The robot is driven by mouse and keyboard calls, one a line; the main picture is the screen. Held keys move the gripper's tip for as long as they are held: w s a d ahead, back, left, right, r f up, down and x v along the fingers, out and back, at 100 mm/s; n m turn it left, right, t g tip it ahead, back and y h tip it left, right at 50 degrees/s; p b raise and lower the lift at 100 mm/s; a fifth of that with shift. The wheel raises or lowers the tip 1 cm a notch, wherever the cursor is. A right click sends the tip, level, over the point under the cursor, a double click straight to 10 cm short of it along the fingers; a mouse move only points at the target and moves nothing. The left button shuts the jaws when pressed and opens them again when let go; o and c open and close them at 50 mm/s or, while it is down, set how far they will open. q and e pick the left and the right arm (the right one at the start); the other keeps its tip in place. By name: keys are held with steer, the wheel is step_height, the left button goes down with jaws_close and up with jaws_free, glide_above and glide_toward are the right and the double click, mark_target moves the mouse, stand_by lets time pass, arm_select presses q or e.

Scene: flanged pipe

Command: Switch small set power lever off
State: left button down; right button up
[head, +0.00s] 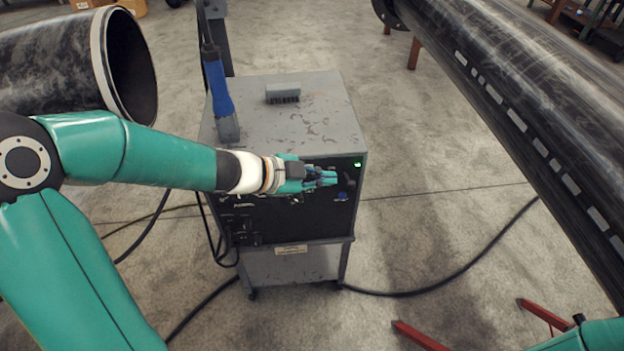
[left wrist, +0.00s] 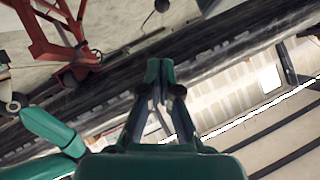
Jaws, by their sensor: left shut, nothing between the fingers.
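The small power set (head: 300,115) is a grey cabinet on casters with a black front panel (head: 290,215). A green light (head: 358,164) glows at the panel's upper right. A blue control (head: 342,196) shows below it. My left gripper (head: 334,178) is in front of the panel's upper right part, just left of the light. It is shut and empty; its closed fingertips also show in the left wrist view (left wrist: 160,72). I cannot make out the power lever clearly; the gripper covers part of the panel. Whether the fingers touch the panel cannot be told.
A brush (head: 283,93) and a blue-handled tool (head: 218,90) are on the cabinet top. A large dark pipe (head: 530,110) runs along the right; another pipe end (head: 128,65) is at upper left. Cables (head: 440,283) cross the floor. Red stand legs (head: 420,337) lie at lower right.

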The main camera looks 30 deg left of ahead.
mark_target(348, 179)
arm_select(q)
steer(key=w+d+f+b, duration=0.2)
steer(key=w+f, duration=0.3)
steer(key=f, duration=0.1)
steer(key=shift+w+d, duration=0.25)
steer(key=shift+w, duration=0.1)
steer(key=shift+a, duration=0.1)
steer(key=shift+f, duration=0.1)
